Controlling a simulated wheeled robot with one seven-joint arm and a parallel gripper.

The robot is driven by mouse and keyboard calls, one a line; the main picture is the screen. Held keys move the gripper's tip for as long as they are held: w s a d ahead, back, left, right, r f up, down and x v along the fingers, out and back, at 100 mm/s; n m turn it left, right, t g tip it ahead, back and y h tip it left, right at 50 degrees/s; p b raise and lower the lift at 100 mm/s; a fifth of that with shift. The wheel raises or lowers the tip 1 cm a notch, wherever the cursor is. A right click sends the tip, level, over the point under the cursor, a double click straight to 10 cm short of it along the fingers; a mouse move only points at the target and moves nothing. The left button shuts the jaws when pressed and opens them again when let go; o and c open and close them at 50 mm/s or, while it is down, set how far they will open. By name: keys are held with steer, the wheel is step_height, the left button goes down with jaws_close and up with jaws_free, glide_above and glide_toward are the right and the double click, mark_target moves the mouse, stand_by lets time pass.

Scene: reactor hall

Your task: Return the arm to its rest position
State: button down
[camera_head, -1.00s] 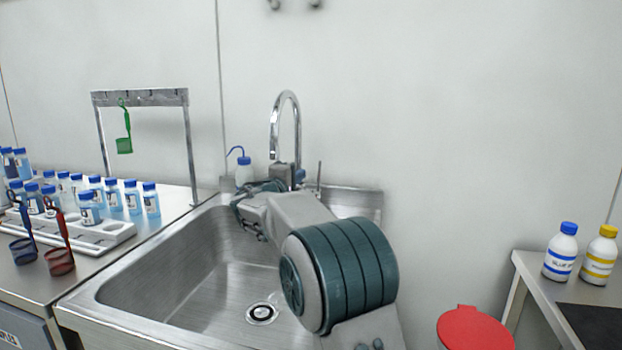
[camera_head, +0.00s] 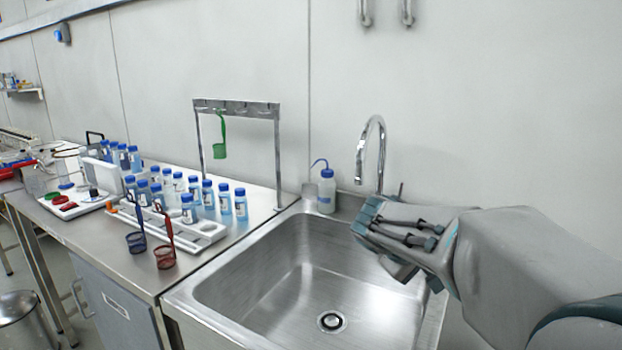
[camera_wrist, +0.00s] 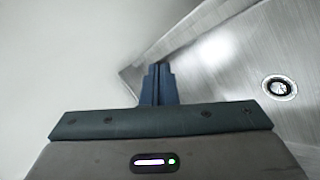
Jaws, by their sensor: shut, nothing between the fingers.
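My gripper (camera_head: 366,216) is over the right back part of the steel sink (camera_head: 250,283), in front of the tap (camera_head: 372,150). My arm reaches in from the right edge of the head view. In the wrist view my gripper (camera_wrist: 157,70) shows its two dark fingers pressed together with nothing between them. The sink's steel floor (camera_wrist: 225,60) and drain (camera_wrist: 279,87) lie to the right there.
Left of the sink, a steel bench carries a white rack (camera_head: 205,232) of blue-capped bottles, a blue basket (camera_head: 136,242) and a red basket (camera_head: 166,255). A green basket (camera_head: 219,150) hangs from a metal frame (camera_head: 236,107). A wash bottle (camera_head: 326,192) stands behind the sink.

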steer(key=s+a+m+g+y+p, duration=0.1)
steer(key=s+a+y+p, duration=0.3)
steer(key=s, duration=0.6)
steer(key=s+a+m+g+y+p, duration=0.1)
steer(key=s+a+m+y+p, duration=0.2)
steer(key=s, duration=0.7)
steer(key=shift+a+m+g+y+p, duration=0.3)
steer(key=shift+a+g+y+p, duration=0.15)
steer(key=shift+p, duration=0.55)
steer(key=shift+f, duration=0.1)
